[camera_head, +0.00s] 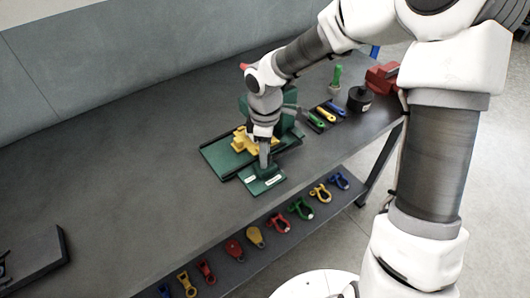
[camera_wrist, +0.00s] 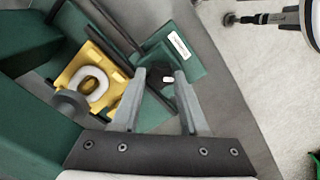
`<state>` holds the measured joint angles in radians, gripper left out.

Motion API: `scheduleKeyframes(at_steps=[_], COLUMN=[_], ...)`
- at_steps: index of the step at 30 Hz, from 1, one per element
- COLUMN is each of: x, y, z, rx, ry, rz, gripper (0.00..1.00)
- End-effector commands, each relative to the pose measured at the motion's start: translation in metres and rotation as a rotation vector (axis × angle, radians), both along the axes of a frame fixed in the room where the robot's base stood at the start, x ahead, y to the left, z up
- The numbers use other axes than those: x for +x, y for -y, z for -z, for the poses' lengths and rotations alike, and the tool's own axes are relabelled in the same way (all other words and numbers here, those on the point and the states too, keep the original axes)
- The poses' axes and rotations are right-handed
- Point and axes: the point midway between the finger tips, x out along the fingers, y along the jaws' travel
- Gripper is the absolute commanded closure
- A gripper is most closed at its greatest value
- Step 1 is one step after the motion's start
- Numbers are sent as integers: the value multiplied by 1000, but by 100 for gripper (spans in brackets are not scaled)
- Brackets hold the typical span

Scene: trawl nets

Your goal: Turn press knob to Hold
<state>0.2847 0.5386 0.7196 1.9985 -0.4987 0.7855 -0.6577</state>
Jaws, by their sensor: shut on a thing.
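The press knob (camera_wrist: 156,76) is a dark knob with a small white mark, on the green control plate in front of the press. My gripper (camera_wrist: 160,76) has its two grey fingers on either side of the knob and is shut on it. The control plate (camera_head: 264,187) carries two white labels in the head view; their words are too small to read. One label (camera_wrist: 180,45) shows in the wrist view beyond the fingertips. In the head view my gripper (camera_head: 264,163) points down at the plate and hides the knob. The green press (camera_head: 246,106) stands behind.
A yellow fixture (camera_wrist: 73,76) with a pale ring sits on the press base. Tools lie on a dark mat (camera_head: 316,126) to the right, near a black round container (camera_head: 360,98) and a red vise (camera_head: 381,77). Coloured shackles and blocks line the lower shelf. The bench's left is mostly clear.

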Motion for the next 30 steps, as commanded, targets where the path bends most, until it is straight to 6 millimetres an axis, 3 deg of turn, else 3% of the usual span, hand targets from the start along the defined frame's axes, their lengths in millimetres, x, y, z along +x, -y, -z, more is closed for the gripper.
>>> scheduleKeyframes(at_steps=[18, 30], x=[1, 0], y=[0, 0], z=[1, 0], rx=[0, 1], ry=[3, 1], rz=[558, 765], gripper=[100, 100])
